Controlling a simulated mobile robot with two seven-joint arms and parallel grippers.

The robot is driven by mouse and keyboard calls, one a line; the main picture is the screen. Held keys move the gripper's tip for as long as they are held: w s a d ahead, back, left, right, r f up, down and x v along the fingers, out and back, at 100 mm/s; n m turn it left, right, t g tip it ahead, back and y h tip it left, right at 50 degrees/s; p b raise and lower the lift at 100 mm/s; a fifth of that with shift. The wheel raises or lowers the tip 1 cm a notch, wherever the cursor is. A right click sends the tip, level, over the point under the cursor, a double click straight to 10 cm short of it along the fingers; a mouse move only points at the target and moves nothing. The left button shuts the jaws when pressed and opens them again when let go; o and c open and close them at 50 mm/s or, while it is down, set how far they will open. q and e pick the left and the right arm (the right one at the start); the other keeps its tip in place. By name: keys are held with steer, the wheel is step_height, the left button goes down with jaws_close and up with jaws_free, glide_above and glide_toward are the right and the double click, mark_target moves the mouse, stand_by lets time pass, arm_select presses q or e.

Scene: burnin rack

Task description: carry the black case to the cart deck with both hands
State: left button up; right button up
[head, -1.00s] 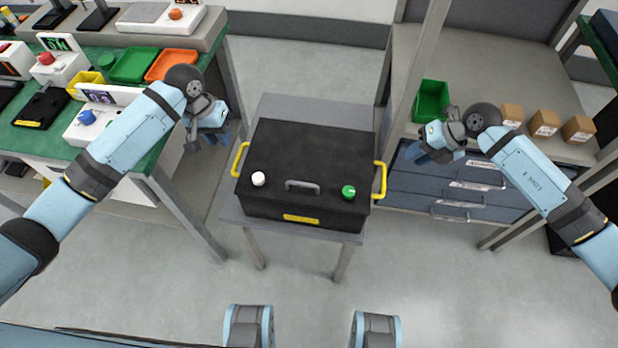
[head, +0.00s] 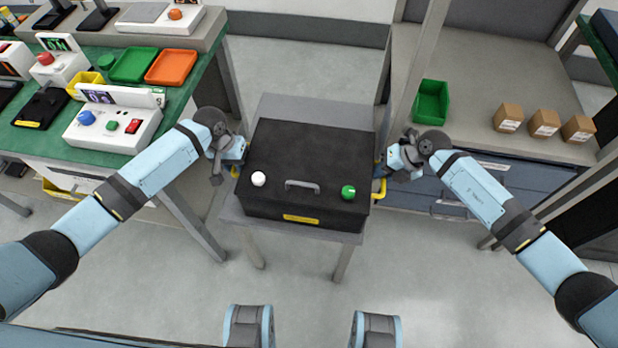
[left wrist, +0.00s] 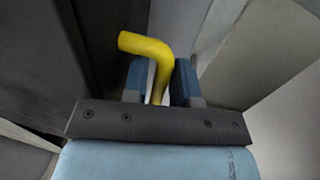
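The black case (head: 310,155) rests on a grey stand in the middle of the head view. A white knob, a green knob and a grey handle are on its top. My left gripper (head: 240,168) is at the case's left yellow handle. In the left wrist view, that yellow handle (left wrist: 150,48) passes between the two blue fingers of my left gripper (left wrist: 162,85), which stand apart on either side of it. My right gripper (head: 380,170) is at the right yellow handle (head: 379,190). Its fingers are mostly hidden there, so its grip cannot be told.
The grey stand (head: 300,105) holds the case. A green-topped bench (head: 60,143) with devices and trays stands at left. A shelf unit at right holds a green bin (head: 431,102) and brown boxes (head: 508,117). Floor in front is clear.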

arm_select(q)
steer(key=shift+c, duration=0.4)
arm_select(e)
steer(key=shift+c, duration=0.5)
arm_select(q)
steer(key=c, duration=0.3)
arm_select(e)
jaws_close()
arm_select(q)
jaws_close()
steer(key=shift+r, duration=0.1)
